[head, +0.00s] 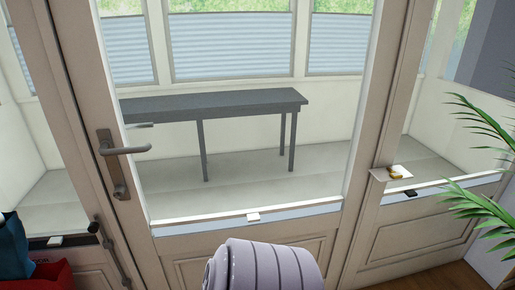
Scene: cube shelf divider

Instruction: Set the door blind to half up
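The door (82,98) with a large glass pane stands in front of me. The door blind (249,220) is a narrow folded strip along the bottom of that pane, with a pale rail on top. A small white handle tab (253,217) sits at the middle of the rail. Nearly all of the pane above it is uncovered. The door looks shut. Neither of my grippers is in view.
A door handle (125,149) sticks out at the left. A side pane at the right has its own low blind (435,188), with a small ledge (392,174) beside it. Plant leaves (480,205) reach in from the right. Red and blue items (50,275) sit bottom left. A grey table (220,103) stands beyond the glass.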

